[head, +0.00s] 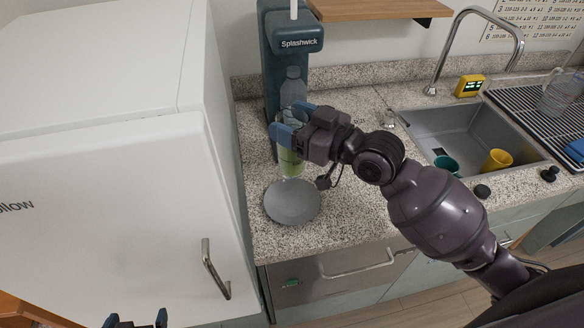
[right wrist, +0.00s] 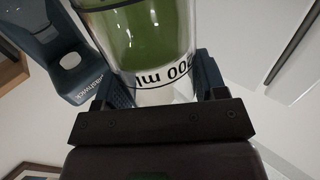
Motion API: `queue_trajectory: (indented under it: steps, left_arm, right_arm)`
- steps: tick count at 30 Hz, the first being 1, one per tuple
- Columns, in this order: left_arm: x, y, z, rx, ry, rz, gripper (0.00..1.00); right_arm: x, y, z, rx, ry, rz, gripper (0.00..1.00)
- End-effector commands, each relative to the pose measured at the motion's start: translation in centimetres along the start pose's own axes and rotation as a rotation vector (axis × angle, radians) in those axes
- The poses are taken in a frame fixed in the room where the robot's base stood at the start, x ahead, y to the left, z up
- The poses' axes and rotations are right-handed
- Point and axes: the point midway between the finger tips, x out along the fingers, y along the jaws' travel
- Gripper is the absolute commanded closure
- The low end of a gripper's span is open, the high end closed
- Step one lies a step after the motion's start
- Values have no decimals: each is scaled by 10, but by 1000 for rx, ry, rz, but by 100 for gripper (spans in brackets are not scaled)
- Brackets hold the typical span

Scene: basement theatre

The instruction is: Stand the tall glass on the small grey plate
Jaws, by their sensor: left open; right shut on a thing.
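The tall glass (head: 290,163) is clear with a green lower part. My right gripper (head: 293,121) is shut on it and hides its upper part. The small grey plate (head: 292,203) lies empty on the counter, just in front of the glass. The glass's foot is near the plate's back rim; I cannot tell whether it touches the counter. My left gripper (head: 137,321) is open and empty at the bottom left edge of the head view.
A dark blue Splashwick dispenser (head: 296,42) stands behind the glass, with a clear bottle shape (head: 293,88) before it. A white cabinet (head: 110,200) bounds the left. The sink (head: 450,120) with teal and yellow cups (head: 497,160) lies right. Counter around the plate is clear.

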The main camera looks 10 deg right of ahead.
Motion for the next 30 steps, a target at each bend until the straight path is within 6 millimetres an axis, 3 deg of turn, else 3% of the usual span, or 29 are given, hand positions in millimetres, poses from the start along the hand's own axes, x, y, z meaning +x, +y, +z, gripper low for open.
queue_trajectory:
  steps: [9, 30]
  left_arm:
    - [5, 1, 1, 1, 7, 1, 1]
    - [11, 2, 4, 2, 16, 2, 1]
  right_arm:
    - [0, 0, 59, 1, 0, 1, 93]
    - [0, 0, 118, -1, 2, 1, 93]
